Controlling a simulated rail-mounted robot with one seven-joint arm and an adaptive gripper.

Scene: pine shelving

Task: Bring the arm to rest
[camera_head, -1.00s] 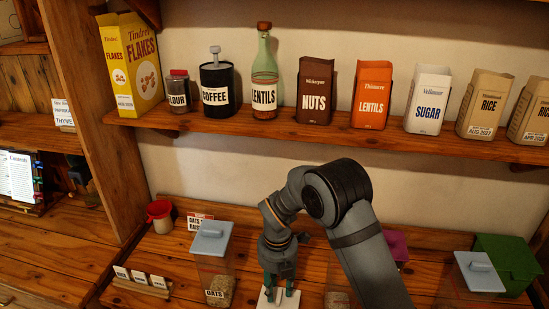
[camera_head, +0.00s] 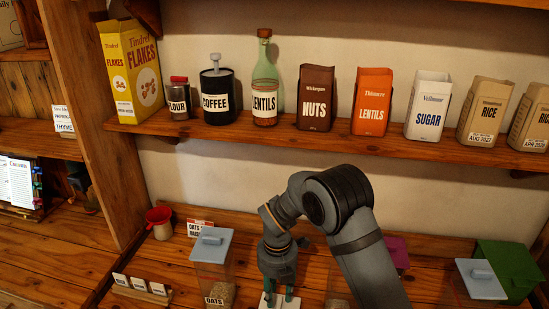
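My gripper (camera_head: 279,299) points down over the lower wooden counter, near the bottom edge of the picture. Its two teal fingers show apart, with a gap between them, and I see nothing held. A small white flat thing (camera_head: 263,303) lies at or just behind the fingertips; whether they touch it I cannot tell. My arm rises from the lower right, bends at a dark elbow joint and comes down to the gripper. The fingertips are partly cut off by the picture edge.
A clear oats canister with a blue lid (camera_head: 211,246) stands close left of my gripper. A similar lidded canister (camera_head: 481,279) and a green box (camera_head: 508,268) are at right. The upper shelf (camera_head: 330,143) holds several packages and jars above my arm.

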